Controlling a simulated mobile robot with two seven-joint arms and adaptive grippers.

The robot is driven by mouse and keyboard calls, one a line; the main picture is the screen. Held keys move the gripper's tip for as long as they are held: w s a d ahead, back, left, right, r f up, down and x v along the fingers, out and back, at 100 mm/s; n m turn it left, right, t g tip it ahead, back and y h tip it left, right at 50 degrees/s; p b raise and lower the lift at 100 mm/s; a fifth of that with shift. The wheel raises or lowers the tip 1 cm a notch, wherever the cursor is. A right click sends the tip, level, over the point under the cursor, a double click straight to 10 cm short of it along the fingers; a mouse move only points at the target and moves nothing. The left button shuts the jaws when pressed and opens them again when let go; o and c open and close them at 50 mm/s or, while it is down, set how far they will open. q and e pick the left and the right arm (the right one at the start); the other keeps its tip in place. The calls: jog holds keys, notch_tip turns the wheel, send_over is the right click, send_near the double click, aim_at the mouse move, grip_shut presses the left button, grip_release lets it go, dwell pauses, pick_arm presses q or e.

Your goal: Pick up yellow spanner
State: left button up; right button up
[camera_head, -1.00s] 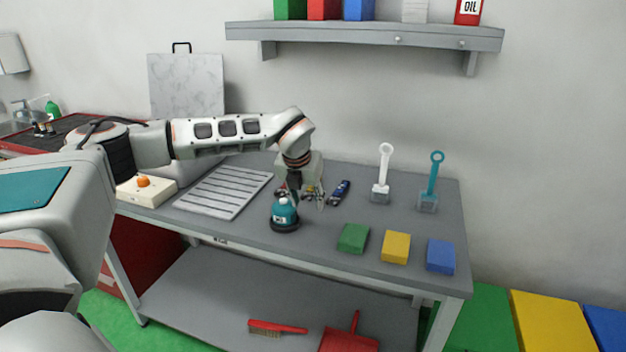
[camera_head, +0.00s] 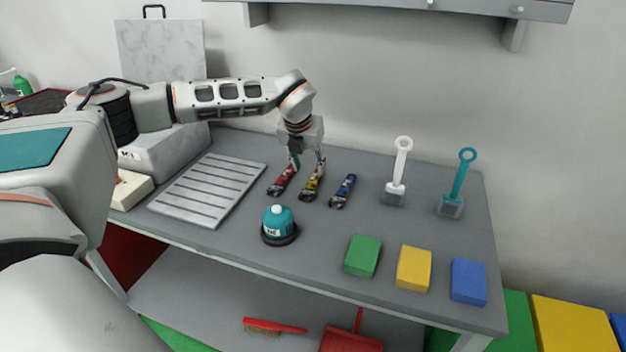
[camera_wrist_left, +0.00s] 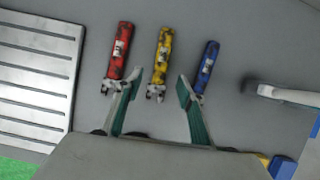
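The yellow spanner (camera_head: 312,183) lies on the grey workbench between a red spanner (camera_head: 283,179) and a blue spanner (camera_head: 343,191). My left gripper (camera_head: 307,163) is over the bench at the spanners' far ends. In the left wrist view the yellow spanner (camera_wrist_left: 162,60) lies ahead of the open fingers (camera_wrist_left: 155,95), with its metal jaw near the gap between them. The red spanner (camera_wrist_left: 120,50) is ahead of the left finger and the blue spanner (camera_wrist_left: 207,66) ahead of the right one. The fingers hold nothing. My right gripper is not in view.
A ridged metal tray (camera_head: 210,188) lies left. Green (camera_head: 362,256), yellow (camera_head: 414,268) and blue (camera_head: 468,281) blocks line the front edge.

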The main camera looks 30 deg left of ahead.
aim_at(312, 183)
pick_arm(q)
jog(key=x, duration=0.6)
jog(key=shift+s+d+f, duration=0.15)
jog(key=shift+s+f, duration=0.05)
jog(key=shift+f, duration=0.25)
grip_shut()
